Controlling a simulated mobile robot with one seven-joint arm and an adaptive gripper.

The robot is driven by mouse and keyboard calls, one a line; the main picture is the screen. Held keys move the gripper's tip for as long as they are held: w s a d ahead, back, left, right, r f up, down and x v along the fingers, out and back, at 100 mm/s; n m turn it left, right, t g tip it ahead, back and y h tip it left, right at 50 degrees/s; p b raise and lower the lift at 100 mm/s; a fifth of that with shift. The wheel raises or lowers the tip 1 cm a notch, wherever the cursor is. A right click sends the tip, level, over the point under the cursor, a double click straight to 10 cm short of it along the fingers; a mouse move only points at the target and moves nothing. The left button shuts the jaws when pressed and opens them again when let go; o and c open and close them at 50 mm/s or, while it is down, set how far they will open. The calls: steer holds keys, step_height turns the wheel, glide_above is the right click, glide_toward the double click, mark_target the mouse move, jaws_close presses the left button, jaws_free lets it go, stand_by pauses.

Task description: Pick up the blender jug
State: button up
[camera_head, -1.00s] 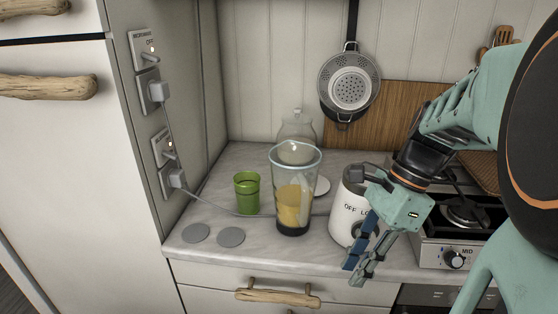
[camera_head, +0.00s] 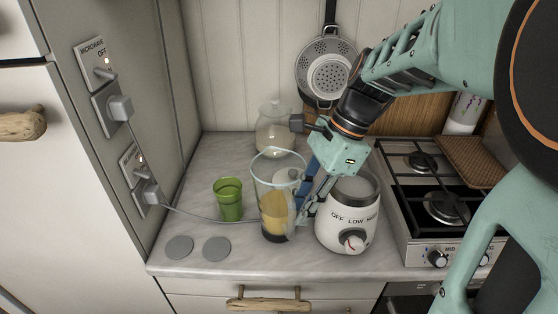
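The blender jug (camera_head: 268,222) is a tall clear jug with yellow contents and a dark base. It stands upright on the counter, left of the white blender base (camera_head: 338,225). My gripper (camera_head: 302,204) points down at the jug's right side, above the gap between jug and blender base. Its blue finger and its grey-green finger show apart, so it looks open. The fingertips overlap the jug's right edge in the picture, and I cannot tell whether they touch it. The jug's handle side is partly hidden by the fingers.
A green cup (camera_head: 229,200) stands left of the jug, and a glass jar (camera_head: 273,128) stands behind it. Two grey discs (camera_head: 216,248) lie at the front left. A gas stove (camera_head: 425,205) is on the right. A cable (camera_head: 190,214) runs from the left wall sockets.

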mark_target(291, 224)
steer(key=x, duration=0.5)
steer(key=shift+a+f, duration=0.1)
steer(key=shift+f, duration=0.3)
jaws_close()
steer(key=shift+r, duration=0.1)
